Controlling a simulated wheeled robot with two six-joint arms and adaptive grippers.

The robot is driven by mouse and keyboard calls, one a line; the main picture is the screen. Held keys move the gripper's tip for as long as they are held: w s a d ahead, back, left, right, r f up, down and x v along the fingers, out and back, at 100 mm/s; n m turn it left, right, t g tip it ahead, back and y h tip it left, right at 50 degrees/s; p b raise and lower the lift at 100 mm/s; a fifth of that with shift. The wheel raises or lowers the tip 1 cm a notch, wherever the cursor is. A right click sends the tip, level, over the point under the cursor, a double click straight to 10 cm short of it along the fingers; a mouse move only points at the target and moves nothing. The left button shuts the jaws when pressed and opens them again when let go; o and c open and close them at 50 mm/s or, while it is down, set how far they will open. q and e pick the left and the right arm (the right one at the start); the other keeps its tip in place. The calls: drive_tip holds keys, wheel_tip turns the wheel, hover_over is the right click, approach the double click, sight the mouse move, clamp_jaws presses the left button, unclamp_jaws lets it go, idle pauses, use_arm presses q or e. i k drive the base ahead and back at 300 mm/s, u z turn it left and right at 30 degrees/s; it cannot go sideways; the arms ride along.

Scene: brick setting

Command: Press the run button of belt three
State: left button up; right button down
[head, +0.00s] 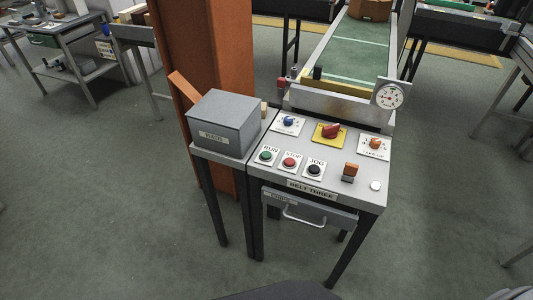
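The run button (266,156) is a green round button on a white plate marked RUN, at the left of the front row on the grey control panel (330,145). A label reading BELT THREE (312,190) is on the panel's front edge. To the right of the run button are a red STOP button (290,162) and a black JOG button (314,169). Neither of my grippers shows in the head view. Nothing covers the run button.
Behind the buttons are a blue knob (289,121), a red switch on a yellow plate (331,131) and an orange knob (375,143). A grey box (223,122) stands left of the panel. A round gauge (389,96) rises at the back right. The floor in front is clear.

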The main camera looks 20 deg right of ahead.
sight(265, 155)
drive_tip(key=u, duration=2.4)
drive_tip(key=k, duration=0.85)
drive_tip(key=z, duration=1.2)
drive_tip(key=i, duration=0.5)
